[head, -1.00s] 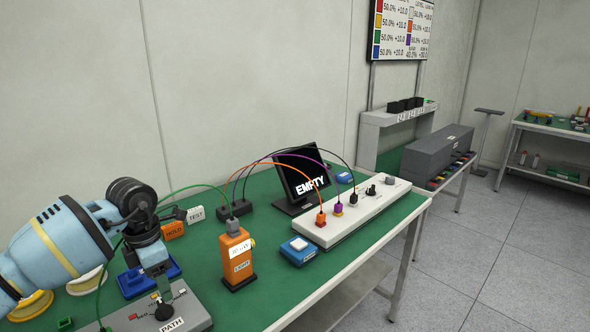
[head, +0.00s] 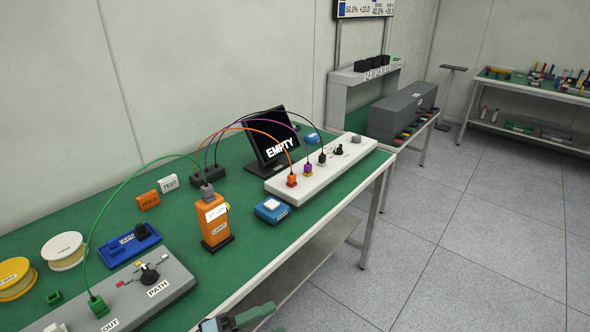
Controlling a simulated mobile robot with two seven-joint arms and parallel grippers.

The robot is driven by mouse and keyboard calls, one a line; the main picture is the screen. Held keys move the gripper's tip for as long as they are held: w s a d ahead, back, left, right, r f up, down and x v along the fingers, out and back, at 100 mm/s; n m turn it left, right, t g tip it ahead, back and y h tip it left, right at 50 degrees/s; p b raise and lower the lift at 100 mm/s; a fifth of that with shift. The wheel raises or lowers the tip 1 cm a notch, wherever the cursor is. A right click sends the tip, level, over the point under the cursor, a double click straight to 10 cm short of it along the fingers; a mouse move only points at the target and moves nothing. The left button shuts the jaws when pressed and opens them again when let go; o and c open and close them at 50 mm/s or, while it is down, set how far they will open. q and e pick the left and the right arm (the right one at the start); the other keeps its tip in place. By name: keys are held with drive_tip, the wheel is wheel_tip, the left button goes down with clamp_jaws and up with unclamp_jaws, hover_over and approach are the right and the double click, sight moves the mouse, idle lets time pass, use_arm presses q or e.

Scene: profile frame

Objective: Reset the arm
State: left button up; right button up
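Part of a gripper (head: 240,318), apparently my left one, shows at the bottom edge beside the table's front edge. It is grey-green with a bit of light blue arm. Most of it is cut off, so its opening cannot be told. It is apart from the grey PATH box (head: 180,280), whose black knob (head: 149,273) stands free. My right gripper is not in view.
The green table (head: 120,215) holds an orange tester (head: 214,222), a blue button box (head: 271,209), a white socket strip (head: 325,170) with cables, and a monitor (head: 272,142) reading EMPTY. Yellow (head: 14,277) and white (head: 63,250) spools lie left. Floor (head: 470,230) is clear at right.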

use_arm(q)
drive_tip(key=s+a+f+n+y+p, duration=0.1)
drive_tip(key=s+a+f+n+y, duration=0.6)
drive_tip(key=s+f+n, duration=0.3)
drive_tip(key=s+a+f+n+y+p, duration=0.1)
drive_tip(key=s+a+f+n+y, duration=0.7)
drive_tip(key=s+n, duration=0.6)
wheel_tip(320, 180, down, 2)
drive_tip(key=n+y, duration=0.1)
drive_tip(key=n, duration=0.1)
drive_tip(key=shift+s+n, duration=0.2)
drive_tip(key=shift+n, duration=0.2)
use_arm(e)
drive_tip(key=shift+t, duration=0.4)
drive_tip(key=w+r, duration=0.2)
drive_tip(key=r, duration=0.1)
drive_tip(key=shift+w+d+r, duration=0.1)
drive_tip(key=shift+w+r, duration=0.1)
